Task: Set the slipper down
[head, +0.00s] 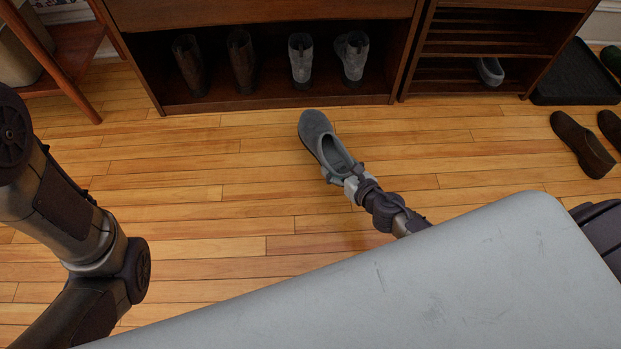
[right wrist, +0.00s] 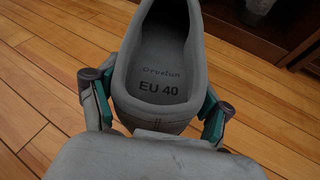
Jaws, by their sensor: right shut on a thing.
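The grey slipper (head: 318,138) is in my right gripper (head: 346,174), in front of the dark wooden shoe cabinet. Its toe points away from me, toward the cabinet. In the right wrist view the slipper (right wrist: 158,55) shows its opening and an insole marked EU 40. The two fingers of my right gripper (right wrist: 155,108) are shut on the heel end, one on each side. I cannot tell whether the sole touches the floor (head: 230,205). My left arm shows at the left edge of the head view, but its gripper is out of view.
The shoe cabinet (head: 270,99) holds brown boots (head: 242,60) and grey boots (head: 301,58). A slatted rack (head: 480,50) at right holds a grey slipper (head: 489,71). A black tray (head: 578,85) and brown shoes (head: 581,143) are at far right. Floor around the held slipper is clear.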

